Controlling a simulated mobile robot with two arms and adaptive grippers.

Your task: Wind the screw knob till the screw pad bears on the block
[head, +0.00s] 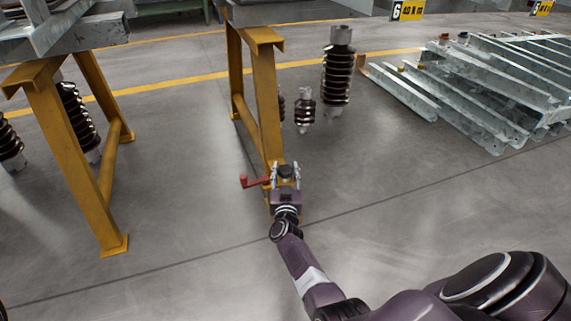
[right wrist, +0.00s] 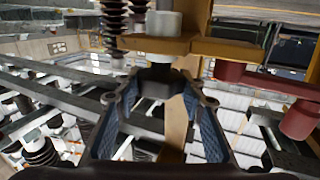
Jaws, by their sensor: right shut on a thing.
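A dark round knob (head: 286,171) is low in front of the yellow trestle leg in the head view. My right gripper (head: 285,179) has its two fingers on either side of the knob, shut on it. In the right wrist view the knob (right wrist: 157,80) sits between the fingertips of my gripper (right wrist: 160,88). A red handle (head: 252,181) sticks out left of the gripper, and it shows at the right of the wrist view (right wrist: 301,119). I cannot make out the screw pad or block for certain, or any gap between them. My left gripper is not in view.
The yellow trestle (head: 265,95) stands just behind the gripper, with a second yellow trestle (head: 60,150) at left. Dark ribbed insulators (head: 337,75) stand behind. Grey steel beams (head: 480,85) lie at right. The floor (head: 190,240) in front is clear.

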